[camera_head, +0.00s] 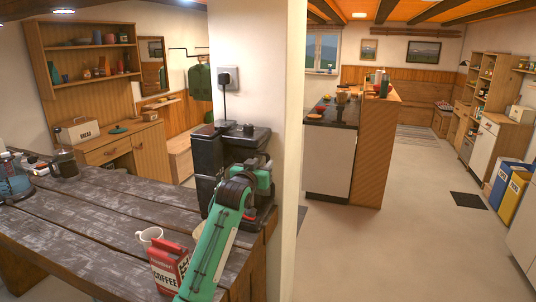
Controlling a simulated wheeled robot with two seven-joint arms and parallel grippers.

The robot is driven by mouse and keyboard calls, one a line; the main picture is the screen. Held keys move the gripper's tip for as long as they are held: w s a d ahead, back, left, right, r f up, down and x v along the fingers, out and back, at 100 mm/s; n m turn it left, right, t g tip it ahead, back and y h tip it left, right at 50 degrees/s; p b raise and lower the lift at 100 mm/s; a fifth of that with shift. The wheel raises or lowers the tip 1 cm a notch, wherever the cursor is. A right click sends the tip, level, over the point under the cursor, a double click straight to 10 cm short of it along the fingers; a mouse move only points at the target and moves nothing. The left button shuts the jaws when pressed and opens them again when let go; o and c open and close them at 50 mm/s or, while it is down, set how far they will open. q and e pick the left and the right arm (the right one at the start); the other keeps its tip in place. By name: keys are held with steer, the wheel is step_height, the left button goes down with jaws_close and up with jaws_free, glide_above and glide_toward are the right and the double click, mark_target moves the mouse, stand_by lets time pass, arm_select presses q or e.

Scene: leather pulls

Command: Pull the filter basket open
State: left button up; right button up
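The black coffee machine (209,153) stands at the far right corner of the dark plank table, against the white pillar. My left arm, green with black joints, reaches up to the machine's front. My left gripper (259,177) is at the front of the machine, mostly hidden behind my own wrist. Its fingertips do not show clearly, so I cannot tell whether they are open or touch anything. The filter basket is not clearly visible; my arm covers that part of the machine. My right gripper is not in view.
A power cord runs from the wall socket (228,79) down to the machine.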

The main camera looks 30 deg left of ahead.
mark_target(267, 158)
arm_select(q)
steer(key=shift+p+x, duration=0.85)
steer(key=shift+x, duration=2.35)
jaws_close()
